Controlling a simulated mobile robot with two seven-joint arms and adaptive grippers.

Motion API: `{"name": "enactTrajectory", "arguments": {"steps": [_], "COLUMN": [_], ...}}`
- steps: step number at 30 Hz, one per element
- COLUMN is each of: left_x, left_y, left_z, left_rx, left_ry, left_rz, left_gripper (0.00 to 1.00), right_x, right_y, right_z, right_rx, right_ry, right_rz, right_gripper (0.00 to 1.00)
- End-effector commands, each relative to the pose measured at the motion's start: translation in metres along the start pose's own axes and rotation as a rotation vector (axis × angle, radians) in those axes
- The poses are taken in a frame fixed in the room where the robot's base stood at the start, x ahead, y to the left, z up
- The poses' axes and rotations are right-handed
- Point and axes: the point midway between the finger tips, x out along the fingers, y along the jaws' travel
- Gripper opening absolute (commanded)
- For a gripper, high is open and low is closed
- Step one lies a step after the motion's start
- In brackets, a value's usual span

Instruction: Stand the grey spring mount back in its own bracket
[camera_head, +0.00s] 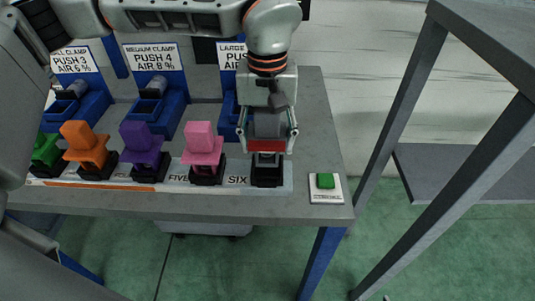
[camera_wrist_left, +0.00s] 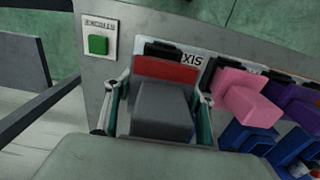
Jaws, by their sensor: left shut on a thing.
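The grey spring mount (camera_head: 267,126) is between the fingers of my left gripper (camera_head: 267,142), which is shut on it. A red band shows at its front side. In the left wrist view the grey block (camera_wrist_left: 161,108) sits between the fingertips (camera_wrist_left: 156,104), with the red part beyond it. The black bracket (camera_head: 267,175) beside the word SIX is directly below the mount in the head view. The mount looks upright over it; I cannot tell whether its foot is inside the bracket. My right gripper is out of view.
Pink (camera_head: 203,143), purple (camera_head: 144,143), orange (camera_head: 85,145) and green (camera_head: 45,149) mounts stand in a row to the left. Blue clamp stands (camera_head: 155,108) are behind. A green button (camera_head: 325,181) is at the right front of the grey table (camera_head: 310,115). A metal frame stands further right.

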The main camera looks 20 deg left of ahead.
Motion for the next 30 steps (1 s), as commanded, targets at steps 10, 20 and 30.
{"name": "enactTrajectory", "arguments": {"steps": [10,20,30], "left_x": [0.038,0.042,0.045], "left_y": [0.000,0.001,0.000], "left_z": [0.000,0.000,0.000], "left_rx": [0.000,0.001,0.001], "left_ry": [-0.001,0.002,0.001], "left_rz": [0.001,0.002,0.000], "left_gripper": [0.15,0.15,0.70], "right_x": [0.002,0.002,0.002], "right_y": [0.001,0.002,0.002], "right_z": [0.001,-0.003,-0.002], "right_rx": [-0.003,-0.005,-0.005], "right_ry": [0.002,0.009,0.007], "right_rz": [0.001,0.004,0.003], "right_gripper": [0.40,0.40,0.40]}}
